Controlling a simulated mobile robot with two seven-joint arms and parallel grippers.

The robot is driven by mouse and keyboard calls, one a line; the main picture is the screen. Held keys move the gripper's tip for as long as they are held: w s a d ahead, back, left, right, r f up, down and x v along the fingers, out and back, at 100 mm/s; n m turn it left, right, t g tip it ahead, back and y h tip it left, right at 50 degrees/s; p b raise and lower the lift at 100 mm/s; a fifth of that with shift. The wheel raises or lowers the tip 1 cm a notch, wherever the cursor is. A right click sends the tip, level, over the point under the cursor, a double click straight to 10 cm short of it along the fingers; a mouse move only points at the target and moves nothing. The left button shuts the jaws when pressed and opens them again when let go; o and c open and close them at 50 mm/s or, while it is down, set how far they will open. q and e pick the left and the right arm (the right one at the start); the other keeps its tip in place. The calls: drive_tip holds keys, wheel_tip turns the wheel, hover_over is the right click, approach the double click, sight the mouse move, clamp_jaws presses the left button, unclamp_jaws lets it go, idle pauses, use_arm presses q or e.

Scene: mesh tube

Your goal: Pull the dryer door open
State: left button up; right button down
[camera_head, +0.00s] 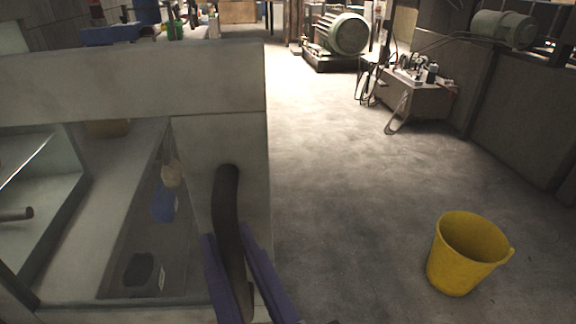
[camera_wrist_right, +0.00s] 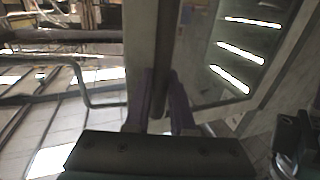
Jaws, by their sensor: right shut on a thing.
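The dryer door (camera_head: 190,75) is a pale grey frame with a glass pane, at the left of the head view. Its dark, curved bar handle (camera_head: 227,190) stands upright on the right side of the frame. My right gripper (camera_head: 229,245) has its purple fingers on both sides of the lower handle and is shut on it. In the right wrist view the fingers (camera_wrist_right: 162,78) sit at the dark handle, beside the door frame (camera_wrist_right: 139,35). I cannot tell whether the door stands ajar. My left gripper is not in view.
Blurred items show behind the glass, one a blue object (camera_head: 163,204). A yellow bucket (camera_head: 465,255) stands on the floor at the right. A green motor (camera_head: 345,35) and a metal cabinet (camera_head: 415,98) are farther back. The grey floor (camera_head: 350,190) between is clear.

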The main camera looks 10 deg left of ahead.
drive_tip(key=shift+s, duration=0.1)
drive_tip(key=c, duration=0.8)
unclamp_jaws()
drive_tip(key=shift+a, duration=0.1)
drive_tip(key=shift+o, duration=0.2)
drive_tip(key=shift+s+d, duration=0.2)
drive_tip(key=shift+s, duration=0.05)
drive_tip(key=v, duration=0.9)
drive_tip(key=shift+s, duration=0.15)
drive_tip(key=shift+d, duration=0.1)
